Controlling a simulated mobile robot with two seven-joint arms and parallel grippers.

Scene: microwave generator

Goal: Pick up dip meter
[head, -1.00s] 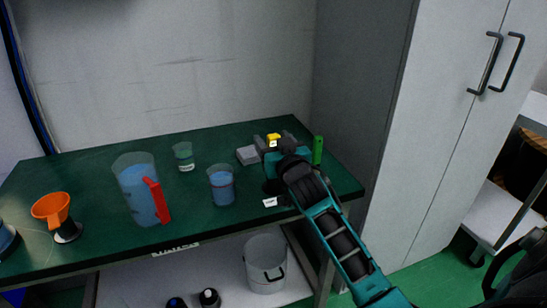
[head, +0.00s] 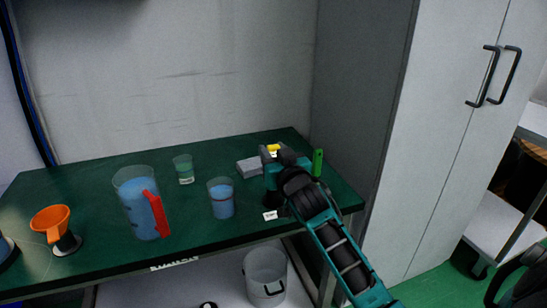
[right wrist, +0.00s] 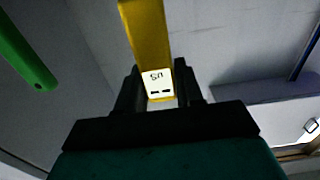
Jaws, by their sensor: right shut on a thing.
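The dip meter appears as a yellow bar (right wrist: 148,40) with a white display showing dark marks in the right wrist view. Only a small yellow part of it (head: 273,148) shows in the head view, behind my gripper at the table's right end. My right gripper (right wrist: 158,84) is shut on the meter's lower end, one dark finger on each side of the display. In the head view the gripper (head: 278,155) and wrist hide most of the meter, and I cannot tell its clearance from the table. My left gripper is not in view.
A grey block (head: 249,168) and a green object (head: 318,162) flank the gripper. A blue-filled beaker (head: 221,200), a jug with red handle (head: 141,205), a small glass (head: 184,170) and an orange funnel (head: 50,222) stand on the green table (head: 110,247). A grey cabinet (head: 430,130) stands right.

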